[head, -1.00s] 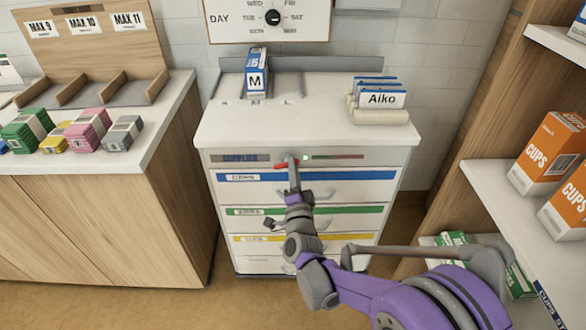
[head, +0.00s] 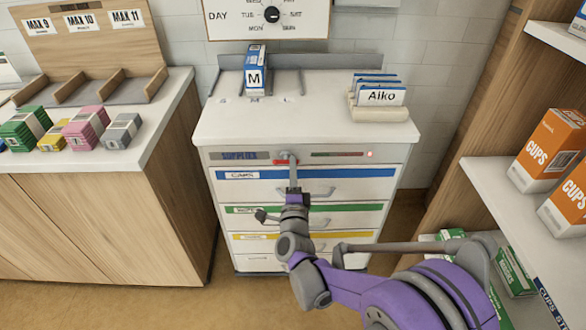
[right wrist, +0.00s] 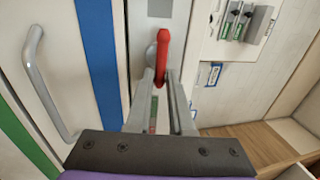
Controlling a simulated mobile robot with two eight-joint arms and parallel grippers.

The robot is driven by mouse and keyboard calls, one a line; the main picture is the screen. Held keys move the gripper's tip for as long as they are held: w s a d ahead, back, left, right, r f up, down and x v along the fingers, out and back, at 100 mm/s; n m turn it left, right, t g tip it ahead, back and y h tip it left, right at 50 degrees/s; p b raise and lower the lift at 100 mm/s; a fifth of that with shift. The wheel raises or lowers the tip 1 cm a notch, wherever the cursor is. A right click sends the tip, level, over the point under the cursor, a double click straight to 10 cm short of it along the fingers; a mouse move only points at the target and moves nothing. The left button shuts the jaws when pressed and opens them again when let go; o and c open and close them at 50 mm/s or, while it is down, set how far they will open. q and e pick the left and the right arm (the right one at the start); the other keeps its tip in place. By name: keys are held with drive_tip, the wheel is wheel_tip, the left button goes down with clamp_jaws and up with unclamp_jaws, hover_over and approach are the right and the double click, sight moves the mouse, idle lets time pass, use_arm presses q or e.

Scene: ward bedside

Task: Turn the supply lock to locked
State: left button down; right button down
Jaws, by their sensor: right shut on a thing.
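The supply lock's red handle (head: 279,162) is on the front of the white supply cart (head: 300,126), in the top panel beside the "SUPPLIES" label. My right gripper (head: 291,160) is at the handle and covers part of it in the head view. In the right wrist view the red handle (right wrist: 163,58) sits on a grey hub, and the fingers of my right gripper (right wrist: 165,82) are shut on it. A small red light (head: 370,154) glows at the right end of the indicator strip (head: 337,154). My left gripper is not in view.
Drawers with blue, green and yellow bands and grey handles (head: 322,192) lie below the lock. A blue "M" box (head: 254,77) and an "Aiko" holder (head: 380,112) stand on the cart. A wooden counter (head: 100,200) is left; shelves with cups boxes (head: 548,150) are right.

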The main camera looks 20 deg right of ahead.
drive_tip(key=c, duration=0.8)
unclamp_jaws()
drive_tip(key=shift+c, duration=0.2)
drive_tip(key=shift+s, duration=0.1)
drive_tip(key=v, duration=1)
drive_tip(key=shift+s, duration=0.3)
drive_tip(key=shift+a+f, duration=0.1)
drive_tip(key=shift+a, duration=0.05)
